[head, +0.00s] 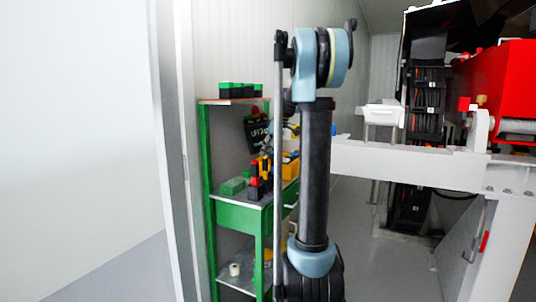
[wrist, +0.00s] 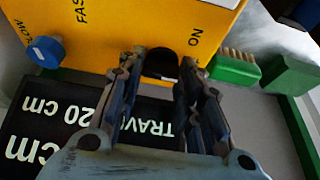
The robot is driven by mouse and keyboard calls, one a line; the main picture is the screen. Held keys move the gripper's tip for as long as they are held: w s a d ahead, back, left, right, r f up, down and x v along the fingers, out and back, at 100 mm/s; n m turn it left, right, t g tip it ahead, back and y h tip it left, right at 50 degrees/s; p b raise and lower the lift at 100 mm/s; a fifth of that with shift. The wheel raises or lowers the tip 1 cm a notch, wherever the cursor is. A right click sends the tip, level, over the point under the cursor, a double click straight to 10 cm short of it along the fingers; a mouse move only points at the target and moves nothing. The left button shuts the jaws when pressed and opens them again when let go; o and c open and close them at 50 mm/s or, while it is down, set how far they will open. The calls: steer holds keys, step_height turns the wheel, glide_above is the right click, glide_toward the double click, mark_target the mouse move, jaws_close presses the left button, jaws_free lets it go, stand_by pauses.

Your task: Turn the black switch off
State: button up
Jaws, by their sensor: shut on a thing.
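The black switch (wrist: 161,63) is on the face of a yellow box (wrist: 130,25) in the wrist view, beside the word "ON". My gripper (wrist: 165,68) has its two fingers on either side of the switch and is shut on it. The fingers and the wrist's near part hide some of the switch's edges. In the head view the yellow box (head: 290,165) shows on the green shelf, partly behind my arm. The switch cannot be made out there.
A blue knob (wrist: 45,52) sits on the yellow box, left of my gripper. A black panel with white lettering (wrist: 60,125) lies below it. The green shelf (head: 206,150) stands by the wall; a white beam (head: 420,167) is at right.

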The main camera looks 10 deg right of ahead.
steer(key=o, duration=1.1)
steer(key=shift+c, duration=0.2)
steer(key=v, duration=1.2)
steer(key=shift+w, duration=0.1)
steer(key=shift+f, duration=0.1)
